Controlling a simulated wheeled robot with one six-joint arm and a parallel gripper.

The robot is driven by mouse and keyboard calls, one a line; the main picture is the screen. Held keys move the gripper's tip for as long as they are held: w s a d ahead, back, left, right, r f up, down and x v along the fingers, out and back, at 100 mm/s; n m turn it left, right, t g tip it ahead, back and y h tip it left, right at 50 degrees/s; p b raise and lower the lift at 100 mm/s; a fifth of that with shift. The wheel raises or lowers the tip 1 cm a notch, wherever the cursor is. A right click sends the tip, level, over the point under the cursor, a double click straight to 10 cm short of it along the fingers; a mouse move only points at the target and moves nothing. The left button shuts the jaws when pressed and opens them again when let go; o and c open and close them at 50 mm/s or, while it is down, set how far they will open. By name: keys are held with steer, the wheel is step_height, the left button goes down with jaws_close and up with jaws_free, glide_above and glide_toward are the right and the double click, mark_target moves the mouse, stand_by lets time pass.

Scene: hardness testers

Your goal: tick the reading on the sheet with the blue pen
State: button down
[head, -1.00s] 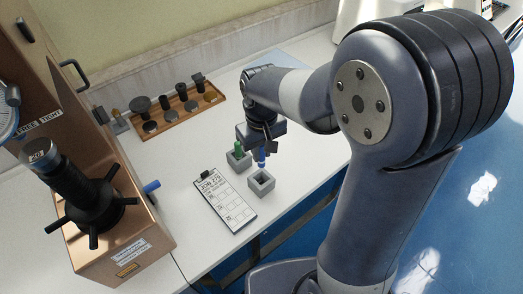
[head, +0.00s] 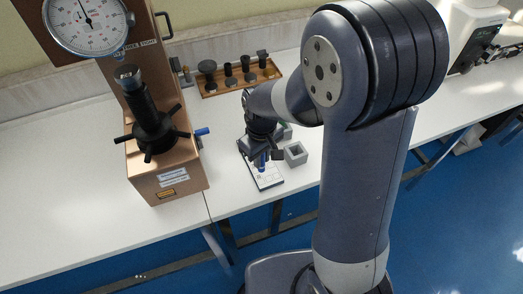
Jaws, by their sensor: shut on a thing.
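My gripper (head: 262,152) is shut on the blue pen (head: 262,163), which points down over the clipboard sheet (head: 268,184). The gripper and pen cover the upper part of the sheet, and its print is too small to read. I cannot tell whether the pen tip touches the paper. The hardness tester (head: 165,178) stands to the left, with its round dial (head: 88,25) at the top left. The dial's numbers are too small to read surely.
An empty grey pen block (head: 296,155) stands right of the sheet. A second block (head: 287,131) is partly hidden behind my gripper. A wooden tray (head: 237,86) of dark parts lies at the back. The white bench is clear at the far left.

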mark_target(262, 170)
steer(key=shift+s+a+f, duration=0.25)
steer(key=shift+f, duration=0.05)
steer(key=shift+f+b, duration=1.75)
steer(key=shift+f, duration=0.3)
steer(key=shift+f, duration=0.3)
steer(key=shift+d, duration=0.15)
stand_by(0.5)
steer(key=shift+s+d, duration=0.1)
steer(key=shift+s, duration=0.05)
steer(key=shift+w+d, duration=0.15)
steer(key=shift+w, duration=0.35)
stand_by(1.6)
steer(key=shift+r, duration=0.1)
steer(key=shift+r+p, duration=2.15)
steer(key=shift+r, duration=0.85)
